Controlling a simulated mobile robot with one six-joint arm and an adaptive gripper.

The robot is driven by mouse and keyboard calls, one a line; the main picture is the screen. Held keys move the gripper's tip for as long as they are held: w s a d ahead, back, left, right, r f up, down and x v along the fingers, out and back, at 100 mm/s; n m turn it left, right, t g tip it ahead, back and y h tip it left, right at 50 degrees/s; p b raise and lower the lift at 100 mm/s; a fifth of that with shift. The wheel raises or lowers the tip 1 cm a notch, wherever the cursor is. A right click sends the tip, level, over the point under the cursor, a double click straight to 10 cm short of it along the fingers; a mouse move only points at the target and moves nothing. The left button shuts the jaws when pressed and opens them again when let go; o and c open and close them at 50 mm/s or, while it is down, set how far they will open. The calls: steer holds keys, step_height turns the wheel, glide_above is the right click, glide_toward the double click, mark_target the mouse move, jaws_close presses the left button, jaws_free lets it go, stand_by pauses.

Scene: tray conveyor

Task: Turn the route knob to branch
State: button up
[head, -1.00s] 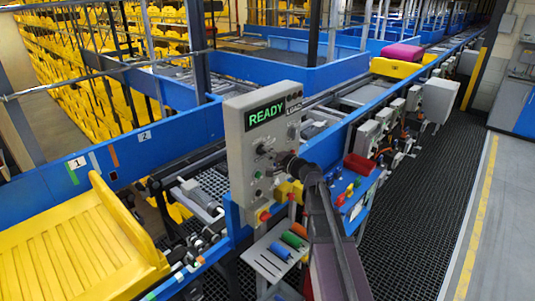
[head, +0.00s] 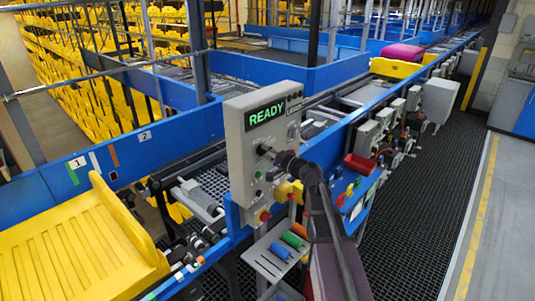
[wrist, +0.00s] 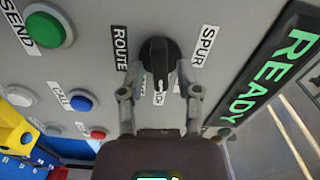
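The route knob (wrist: 160,62) is a black rotary knob on a grey control panel (head: 236,138). In the wrist view its raised grip runs nearly up and down. A ROUTE label (wrist: 120,48) is on its left and a SPUR label (wrist: 205,46) on its right. Another label below it is mostly hidden by the knob and my gripper. My gripper (wrist: 159,80) is open, with one fingertip on each side of the knob's lower part. I cannot tell whether the fingers touch it. In the head view my gripper (head: 272,154) is close to the panel face.
The panel's green READY display (wrist: 270,75) is right of the knob. A green SEND button (wrist: 45,28), a blue button (wrist: 82,100) and a red button (wrist: 98,134) are on the left. A yellow tray (head: 85,245) is at the left; a red bin (head: 360,168) is right of the panel.

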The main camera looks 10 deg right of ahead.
stand_by(0.4)
steer(key=v, duration=1.2)
steer(key=shift+a, duration=0.1)
stand_by(0.4)
steer(key=s+a+f+n+g+h+b, duration=0.2)
steer(key=s+a+f+n+g+b, duration=0.15)
steer(key=f, duration=0.45)
steer(key=s+a+f+n+g+h+b, duration=0.1)
steer(key=s+a+f+n+g+b, duration=0.25)
steer(key=f, duration=0.55)
steer(key=s+a+f+n+g+h+b, duration=0.1)
steer(key=s+a+f+g+h+b, duration=0.1)
steer(key=s+a+f+g, duration=0.45)
steer(key=s+d+f+g+h+b, duration=0.1)
steer(key=s+d+f+h+b, duration=0.2)
steer(key=s+d+f+h, duration=0.2)
step_height(320, 180, down, 3)
steer(key=shift+d+r+n+h, duration=0.2)
steer(key=shift+d+n+h, duration=0.1)
steer(key=shift+d+n, duration=0.15)
steer(key=shift+w, duration=0.1)
